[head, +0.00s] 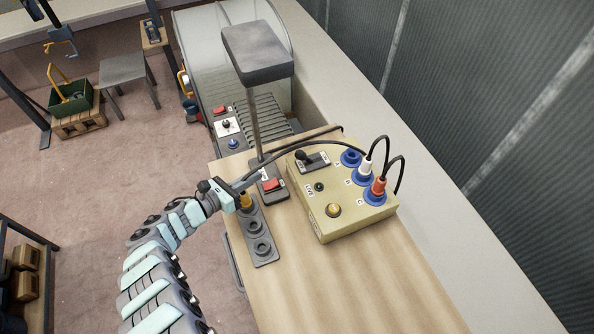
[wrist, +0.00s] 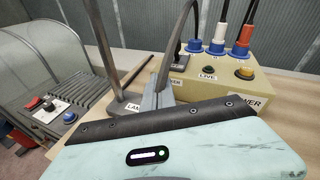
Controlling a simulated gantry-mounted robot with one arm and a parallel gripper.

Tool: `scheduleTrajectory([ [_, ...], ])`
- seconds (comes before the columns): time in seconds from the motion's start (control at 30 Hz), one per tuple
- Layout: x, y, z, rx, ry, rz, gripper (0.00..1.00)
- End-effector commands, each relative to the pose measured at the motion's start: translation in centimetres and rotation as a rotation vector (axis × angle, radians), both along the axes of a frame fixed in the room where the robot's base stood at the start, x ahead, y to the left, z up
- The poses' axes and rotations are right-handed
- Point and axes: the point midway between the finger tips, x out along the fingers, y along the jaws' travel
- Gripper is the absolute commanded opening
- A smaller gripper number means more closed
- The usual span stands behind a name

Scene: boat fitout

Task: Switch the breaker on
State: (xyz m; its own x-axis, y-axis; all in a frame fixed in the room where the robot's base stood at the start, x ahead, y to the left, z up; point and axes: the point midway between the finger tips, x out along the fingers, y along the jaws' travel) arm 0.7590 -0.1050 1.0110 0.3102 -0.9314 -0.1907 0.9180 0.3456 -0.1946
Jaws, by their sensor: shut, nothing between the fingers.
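The beige power box (head: 325,222) stands on the wooden bench. Its breaker is a black lever (head: 303,156) on a grey plate at the box's back left corner; I cannot tell which position is on. In the wrist view the breaker (wrist: 181,62) is partly hidden behind my fingers and a grey cable. The small round LIVE indicator (head: 319,187) looks dark. My gripper (head: 250,180) is shut and empty, left of the box and apart from the breaker, close to the lamp base. In the wrist view its fingertips (wrist: 158,78) point toward the box.
The lamp base with a red switch (head: 271,185) and tall post stands between my gripper and the box. A white plug (head: 365,170) and an orange plug (head: 378,187) sit in blue sockets, with black cables arching up. A grey ringed holder (head: 262,257) lies in front. The bench's front right is clear.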

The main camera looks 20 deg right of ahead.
Motion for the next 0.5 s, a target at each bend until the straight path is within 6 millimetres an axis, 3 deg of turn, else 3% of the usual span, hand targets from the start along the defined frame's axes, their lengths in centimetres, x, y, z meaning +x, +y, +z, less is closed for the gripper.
scheduleTrajectory([
  [0.2,-2.0,-1.1,0.5,-0.068,0.030,-0.062,0.00],
  [0.5,-2.0,-1.2,0.6,-0.067,0.028,-0.064,0.00],
])
